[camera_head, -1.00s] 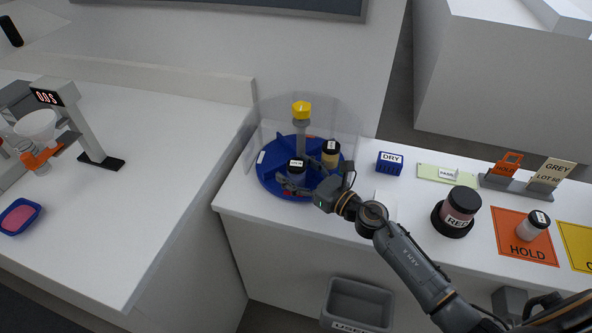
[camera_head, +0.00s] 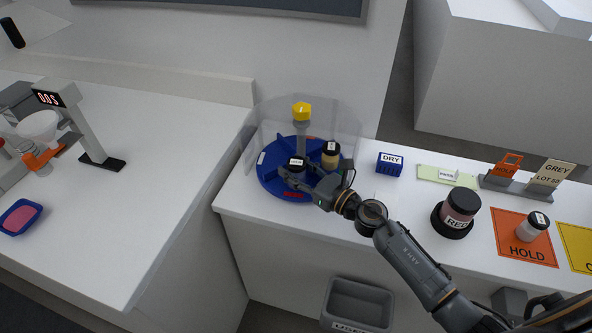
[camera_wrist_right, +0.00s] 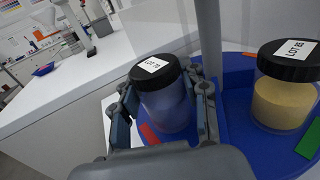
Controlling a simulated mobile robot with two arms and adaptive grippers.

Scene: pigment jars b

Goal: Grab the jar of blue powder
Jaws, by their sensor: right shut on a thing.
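The jar of blue powder (camera_wrist_right: 168,105) has a black lid with a white lot label and bluish-violet contents in the right wrist view. My right gripper (camera_head: 291,176) reaches in from the right. Its fingers lie on both sides of this jar in the wrist view (camera_wrist_right: 165,104), shut on it. The fingers and palm hide part of the jar's lower body. I cannot tell whether its base touches the turntable. My left gripper is not in view.
A jar of tan powder (camera_wrist_right: 285,100) stands close by on the turntable. A grey post with a yellow top (camera_head: 301,112) rises at the centre, with a clear curved guard (camera_head: 345,125) behind. A red jar (camera_head: 461,205) and a blue DRY box (camera_head: 389,163) stand to the right.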

